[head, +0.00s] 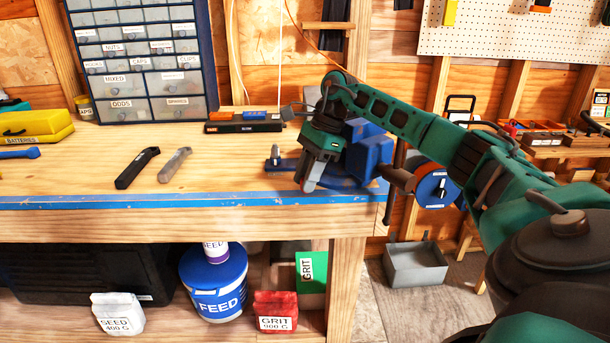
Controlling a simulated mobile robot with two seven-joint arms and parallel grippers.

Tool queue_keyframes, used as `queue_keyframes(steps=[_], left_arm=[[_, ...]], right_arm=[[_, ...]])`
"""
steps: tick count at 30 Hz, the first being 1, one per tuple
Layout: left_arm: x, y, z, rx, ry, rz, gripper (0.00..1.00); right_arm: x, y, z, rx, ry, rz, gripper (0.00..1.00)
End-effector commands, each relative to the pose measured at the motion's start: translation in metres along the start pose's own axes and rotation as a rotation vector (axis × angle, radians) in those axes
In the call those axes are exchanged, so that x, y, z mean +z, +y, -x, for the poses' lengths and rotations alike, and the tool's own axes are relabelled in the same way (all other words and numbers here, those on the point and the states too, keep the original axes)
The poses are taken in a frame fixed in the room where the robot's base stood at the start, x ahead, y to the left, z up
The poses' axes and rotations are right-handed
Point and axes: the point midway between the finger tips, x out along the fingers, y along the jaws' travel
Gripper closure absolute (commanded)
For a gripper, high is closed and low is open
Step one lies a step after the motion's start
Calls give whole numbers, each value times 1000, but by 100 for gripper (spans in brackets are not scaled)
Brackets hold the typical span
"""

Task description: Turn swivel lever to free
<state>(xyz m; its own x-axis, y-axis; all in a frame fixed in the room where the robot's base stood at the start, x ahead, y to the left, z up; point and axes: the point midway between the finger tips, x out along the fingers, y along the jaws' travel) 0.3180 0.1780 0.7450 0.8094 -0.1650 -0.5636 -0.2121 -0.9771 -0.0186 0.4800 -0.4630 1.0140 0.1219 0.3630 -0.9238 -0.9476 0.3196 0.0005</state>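A blue vise (370,152) stands at the right front corner of the workbench, partly hidden behind my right gripper. Its low blue base (283,166) reaches out to the left, and a small grey upright bolt or lever (275,153) stands on it. I cannot tell for sure whether this is the swivel lever. My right gripper (309,182) points down in front of the vise, just right of that upright piece. Its fingers look close together, but whether they hold anything is hidden. My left gripper is not in view.
A black-handled tool (137,168) and a grey tool (175,165) lie on the workbench (230,190) to the left. A spirit level (244,127) lies behind, by the drawer cabinet (140,60). A yellow case (35,127) is far left.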

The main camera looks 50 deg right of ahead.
Motion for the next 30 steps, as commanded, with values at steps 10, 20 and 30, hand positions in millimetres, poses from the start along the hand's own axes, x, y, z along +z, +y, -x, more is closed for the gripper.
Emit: queue_keyframes(steps=[10,20,30], left_arm=[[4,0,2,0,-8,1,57],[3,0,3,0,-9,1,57],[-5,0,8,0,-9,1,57]], right_arm=[[-3,0,1,-3,7,-7,48],[5,-1,17,-6,2,-2,48],[37,-1,93,-7,1,-2,48]])
